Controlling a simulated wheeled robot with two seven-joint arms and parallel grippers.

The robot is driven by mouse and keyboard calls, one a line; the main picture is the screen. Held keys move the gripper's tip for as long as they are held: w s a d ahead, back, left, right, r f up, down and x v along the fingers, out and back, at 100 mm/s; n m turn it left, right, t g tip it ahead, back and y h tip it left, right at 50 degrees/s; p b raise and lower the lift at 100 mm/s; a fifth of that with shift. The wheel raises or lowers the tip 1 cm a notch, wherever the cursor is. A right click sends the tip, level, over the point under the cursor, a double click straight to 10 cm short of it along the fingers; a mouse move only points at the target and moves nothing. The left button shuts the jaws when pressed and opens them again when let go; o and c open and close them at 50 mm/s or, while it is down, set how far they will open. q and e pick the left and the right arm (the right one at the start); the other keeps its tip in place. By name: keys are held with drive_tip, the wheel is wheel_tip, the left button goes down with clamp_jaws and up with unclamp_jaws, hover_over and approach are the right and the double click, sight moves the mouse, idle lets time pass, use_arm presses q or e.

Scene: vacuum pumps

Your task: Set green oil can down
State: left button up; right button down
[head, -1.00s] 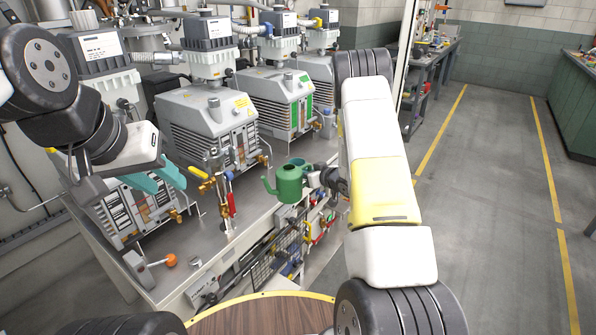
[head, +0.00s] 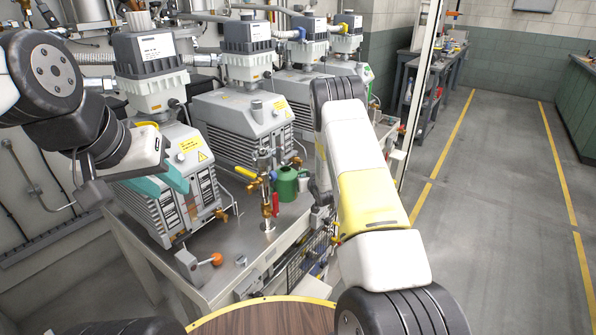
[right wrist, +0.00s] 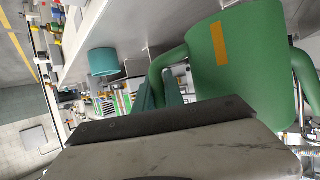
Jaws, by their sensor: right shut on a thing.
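The green oil can (head: 286,184) is upright in the head view, partly behind the brass valve stand and left of my right arm. It fills the upper right of the right wrist view (right wrist: 245,65), with an orange label. My right gripper (right wrist: 165,92) is shut on its curved handle; in the head view my arm hides this grip. Whether the can's base touches the bench cannot be told. My left gripper (head: 160,182) has its teal fingers apart and empty, in front of the nearest pump.
The steel bench (head: 215,250) holds a row of grey vacuum pumps (head: 240,120). The brass valve stand (head: 266,190) with a red handle stands close to the can. A lever with an orange knob (head: 216,259) is near the front edge. A teal cylinder (right wrist: 103,61) shows in the right wrist view.

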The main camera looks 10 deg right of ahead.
drive_tip(key=shift+r, duration=0.1)
drive_tip(key=shift+f, duration=2.5)
drive_tip(key=shift+f, duration=0.15)
drive_tip(key=shift+f, duration=0.6)
drive_tip(key=shift+f, duration=0.3)
drive_tip(key=c, duration=1.3)
unclamp_jaws()
drive_tip(key=shift+c, duration=0.2)
drive_tip(key=shift+c, duration=0.5)
drive_tip(key=c, duration=0.3)
